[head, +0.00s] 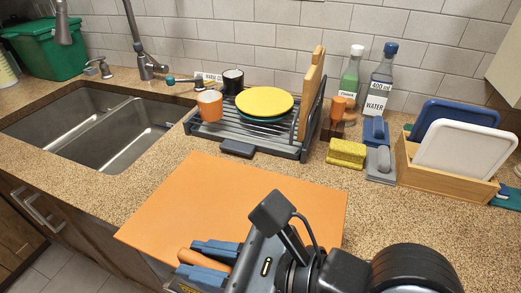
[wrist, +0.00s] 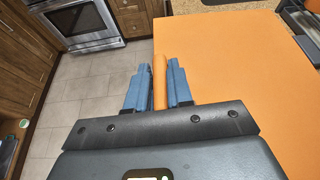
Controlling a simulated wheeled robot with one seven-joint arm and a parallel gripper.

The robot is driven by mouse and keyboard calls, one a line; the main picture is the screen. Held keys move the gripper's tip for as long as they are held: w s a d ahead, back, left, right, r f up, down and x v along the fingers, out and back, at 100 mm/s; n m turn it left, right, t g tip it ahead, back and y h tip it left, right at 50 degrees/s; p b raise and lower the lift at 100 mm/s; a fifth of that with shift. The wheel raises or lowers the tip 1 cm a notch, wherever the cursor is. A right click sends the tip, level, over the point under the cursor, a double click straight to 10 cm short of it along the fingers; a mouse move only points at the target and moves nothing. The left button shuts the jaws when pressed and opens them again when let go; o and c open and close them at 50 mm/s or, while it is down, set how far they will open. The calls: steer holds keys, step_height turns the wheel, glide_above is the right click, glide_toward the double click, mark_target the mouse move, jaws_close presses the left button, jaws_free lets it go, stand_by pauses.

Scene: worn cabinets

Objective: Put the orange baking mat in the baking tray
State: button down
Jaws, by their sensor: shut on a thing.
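The orange baking mat (head: 240,200) is a large flat sheet on the speckled counter, in front of the dish rack; its front left edge reaches the counter edge. It fills much of the right side of the wrist view (wrist: 240,60). My gripper (head: 203,261) is at the mat's near side, its blue fingers shut on a strip of orange that looks like the mat's edge. In the wrist view the strip stands between the fingertips (wrist: 158,78). My arm hides the mat's near right part. I cannot make out a baking tray for certain.
A sink (head: 95,125) lies left of the mat. Behind it a dish rack (head: 250,137) holds plates and cups. At right are a yellow sponge (head: 346,153), bottles (head: 378,82) and a wooden holder (head: 440,176) with blue and white boards. An oven (wrist: 82,22) stands across the floor.

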mark_target(192, 219)
steer(key=w+a+f, duration=0.1)
steer(key=w+f, duration=0.1)
steer(key=w, duration=0.1)
steer(key=w+a+f, duration=0.2)
steer(key=w, duration=0.2)
steer(key=w+a+f, duration=0.2)
steer(key=w+f, duration=0.1)
steer(key=shift+w+a+b, duration=0.1)
steer(key=shift+w+b, duration=0.15)
steer(key=shift+b, duration=0.05)
step_height(192, 219, down, 4)
steer(key=c, duration=1)
jaws_free()
